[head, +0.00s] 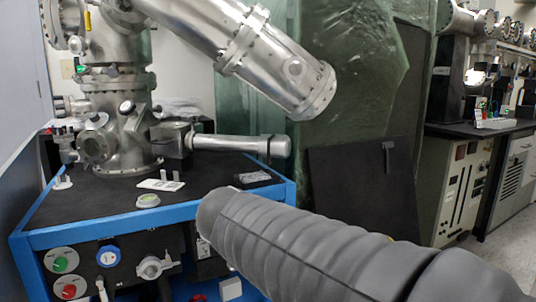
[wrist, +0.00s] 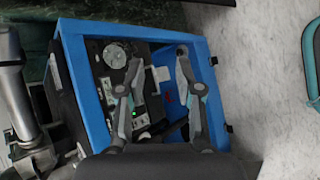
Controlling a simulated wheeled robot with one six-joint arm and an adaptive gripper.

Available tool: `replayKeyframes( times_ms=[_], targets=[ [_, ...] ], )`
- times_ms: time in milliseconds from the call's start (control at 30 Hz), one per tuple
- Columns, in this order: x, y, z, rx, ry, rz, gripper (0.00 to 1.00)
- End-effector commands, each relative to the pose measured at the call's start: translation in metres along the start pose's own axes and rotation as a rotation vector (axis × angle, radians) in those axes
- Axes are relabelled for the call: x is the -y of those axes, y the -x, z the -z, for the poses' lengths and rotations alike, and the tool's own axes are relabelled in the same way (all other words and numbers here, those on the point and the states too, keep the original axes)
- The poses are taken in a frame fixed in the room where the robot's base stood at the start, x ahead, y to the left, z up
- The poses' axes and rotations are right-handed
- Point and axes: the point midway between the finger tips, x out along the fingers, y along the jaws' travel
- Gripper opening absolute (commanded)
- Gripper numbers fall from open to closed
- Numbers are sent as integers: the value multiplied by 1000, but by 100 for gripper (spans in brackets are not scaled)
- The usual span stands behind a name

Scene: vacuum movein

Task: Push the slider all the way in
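The slider seems to be the dark collar (head: 266,147) near the right end of a horizontal silver tube (head: 228,143). The tube sticks out to the right from a dark block (head: 172,138) beside the steel vacuum chamber (head: 118,120). I cannot surely pick out the collar in the wrist view. My gripper (wrist: 157,61) shows in the wrist view with its two fingers spread and nothing held between them. It faces the blue-framed cart's panel side. In the head view my grey-sleeved arm reaches in from the lower right, and the fingers are not visible there.
The blue-framed cart (head: 120,222) carries the chamber and a front panel with green and red buttons (head: 65,273). A large angled steel cylinder (head: 260,60) overhangs the tube. A dark panel (head: 362,190) stands to the right. Pale floor (wrist: 262,60) is clear beside the cart.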

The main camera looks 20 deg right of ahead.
Motion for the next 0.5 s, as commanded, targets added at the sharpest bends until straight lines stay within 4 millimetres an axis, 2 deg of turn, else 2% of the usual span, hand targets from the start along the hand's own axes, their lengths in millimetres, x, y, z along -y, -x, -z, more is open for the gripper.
replayKeyframes(
  times_ms=[100,200,300,400,500],
  targets=[
    [-61,-7,8,153,326,-130,35],
    [-110,-3,18,297,574,-225,35],
    [-150,5,32,433,771,-295,35],
    [-179,14,44,545,910,-341,35],
    [-197,21,52,619,995,-368,35]
  ],
)
